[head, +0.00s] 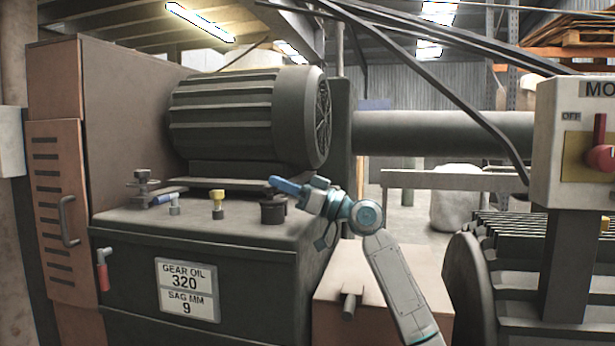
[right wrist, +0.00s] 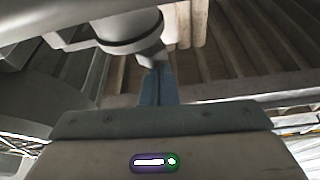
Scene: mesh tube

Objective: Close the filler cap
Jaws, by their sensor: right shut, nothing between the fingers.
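The dark round filler neck or cap (head: 272,212) stands on the top of the gear oil tank, near its right edge. Its upper part is partly behind my gripper, so I cannot tell how far the cap is open. My right gripper (head: 272,182) reaches in from the lower right, its blue fingers shut and empty, pointing left just above the neck. In the right wrist view the shut fingers (right wrist: 158,70) are at or very near a small tab below a round grey part (right wrist: 128,32); contact is unclear. My left gripper is not in view.
The tank (head: 120,262) carries a gear oil label (head: 187,289), a yellow-topped fitting (head: 217,204) and a blue-handled valve (head: 165,198). A large ribbed motor (head: 235,120) stands behind. A control box with a red switch (head: 598,158) is at the right.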

